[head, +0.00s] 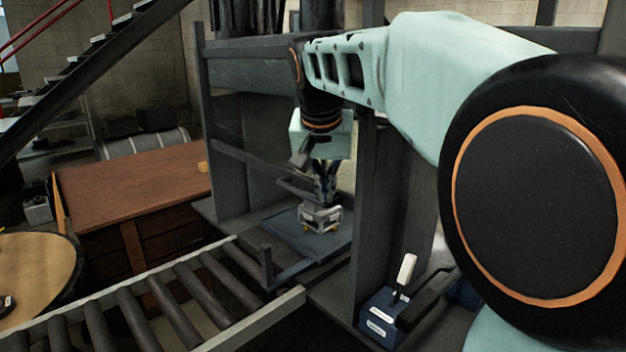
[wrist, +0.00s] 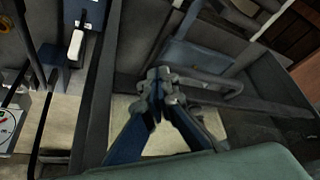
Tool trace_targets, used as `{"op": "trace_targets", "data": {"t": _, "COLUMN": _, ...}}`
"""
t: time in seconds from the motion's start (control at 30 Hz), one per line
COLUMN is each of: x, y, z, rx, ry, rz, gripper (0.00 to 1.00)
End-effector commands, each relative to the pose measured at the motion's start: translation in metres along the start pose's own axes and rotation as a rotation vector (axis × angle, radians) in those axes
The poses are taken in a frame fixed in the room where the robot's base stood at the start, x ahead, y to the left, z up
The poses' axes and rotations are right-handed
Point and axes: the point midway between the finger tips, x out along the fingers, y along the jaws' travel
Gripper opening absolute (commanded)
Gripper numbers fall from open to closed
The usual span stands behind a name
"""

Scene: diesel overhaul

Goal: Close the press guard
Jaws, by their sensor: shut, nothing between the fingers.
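The press (head: 375,190) is a dark grey steel frame with tall posts. A blue-grey plate (head: 285,232) lies low between the posts. A barred frame (head: 245,158) at its left may be the guard, but I cannot tell for sure, nor how far it stands open. My gripper (head: 321,213) points down inside the press, above the plate. In the wrist view my gripper (wrist: 158,88) has its blue fingers together with nothing between them. Grey bars and the blue plate (wrist: 190,55) lie beyond the fingertips. I cannot tell whether the fingers touch anything.
A roller conveyor (head: 150,300) runs up to the press at lower left. A blue control box (head: 378,322) with a white lever (head: 405,270) stands at the right post; the lever also shows in the wrist view (wrist: 76,44). A wooden bench (head: 130,185) is behind left.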

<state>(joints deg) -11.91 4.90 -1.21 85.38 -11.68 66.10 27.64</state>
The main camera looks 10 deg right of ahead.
Motion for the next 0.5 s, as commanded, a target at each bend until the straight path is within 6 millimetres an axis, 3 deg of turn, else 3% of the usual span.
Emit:
{"op": "trace_targets", "data": {"t": 0.03, "x": 0.027, "y": 0.001, "z": 0.015, "rx": -0.001, "ry": -0.007, "rz": 0.003, "gripper": 0.00}}
{"op": "trace_targets", "data": {"t": 0.1, "x": 0.048, "y": 0.000, "z": 0.025, "rx": -0.002, "ry": -0.006, "rz": 0.003, "gripper": 0.00}}
{"op": "trace_targets", "data": {"t": 0.5, "x": 0.155, "y": 0.001, "z": 0.077, "rx": -0.002, "ry": -0.006, "rz": 0.003, "gripper": 0.00}}
